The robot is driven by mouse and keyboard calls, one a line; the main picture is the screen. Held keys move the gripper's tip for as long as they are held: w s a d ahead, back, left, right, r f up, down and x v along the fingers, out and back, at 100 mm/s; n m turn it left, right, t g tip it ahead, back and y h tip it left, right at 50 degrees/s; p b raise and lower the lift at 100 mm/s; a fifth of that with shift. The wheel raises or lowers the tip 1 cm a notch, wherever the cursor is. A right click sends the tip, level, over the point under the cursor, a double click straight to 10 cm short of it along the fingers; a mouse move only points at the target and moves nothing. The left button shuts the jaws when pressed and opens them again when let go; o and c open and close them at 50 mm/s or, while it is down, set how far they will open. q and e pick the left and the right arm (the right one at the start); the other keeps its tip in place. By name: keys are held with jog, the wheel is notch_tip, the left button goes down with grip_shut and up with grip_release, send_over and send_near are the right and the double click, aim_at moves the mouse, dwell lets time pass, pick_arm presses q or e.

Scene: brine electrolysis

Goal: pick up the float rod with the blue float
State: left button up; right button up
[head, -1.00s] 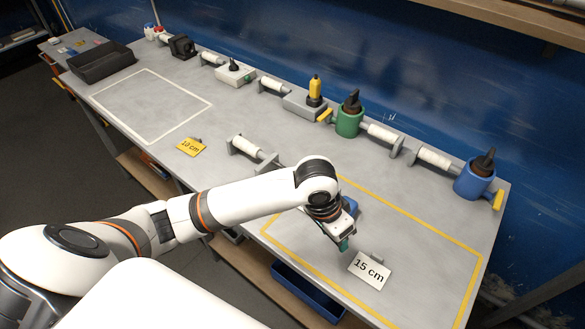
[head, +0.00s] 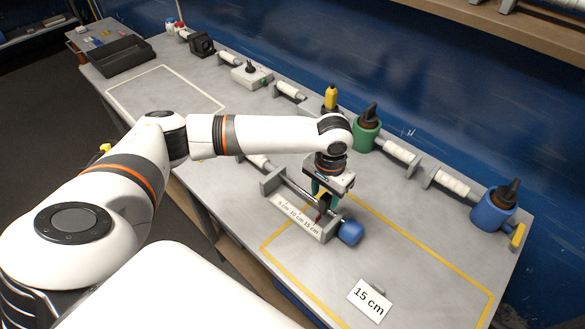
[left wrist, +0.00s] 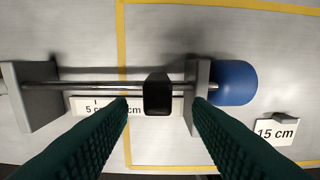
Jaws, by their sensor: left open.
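The float rod (head: 302,190) is a thin metal bar lying across a grey stand, with a blue float (head: 350,232) at its right end. In the left wrist view the rod (left wrist: 100,86) runs level, with the float (left wrist: 235,83) just outside the right upright (left wrist: 199,88). A black block (left wrist: 158,95) sits on the rod between the uprights. My left gripper (head: 323,192) is above the rod, its green fingers open and spread to either side of the black block. Contact cannot be told. My right gripper is not in view.
A scale strip (head: 297,219) lies along the stand's front. A "15 cm" card (head: 370,300) stands inside the yellow outline (head: 428,253). A green holder (head: 366,135) and a blue holder (head: 490,210) stand along the back. The right front of the table is mostly clear.

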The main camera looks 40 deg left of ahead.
aim_at(322, 206)
pick_arm(q)
notch_tip(322, 206, down, 5)
jog(key=shift+a+f+p, duration=0.1)
jog(key=shift+p, duration=0.4)
jog(key=shift+s, duration=0.1)
grip_shut()
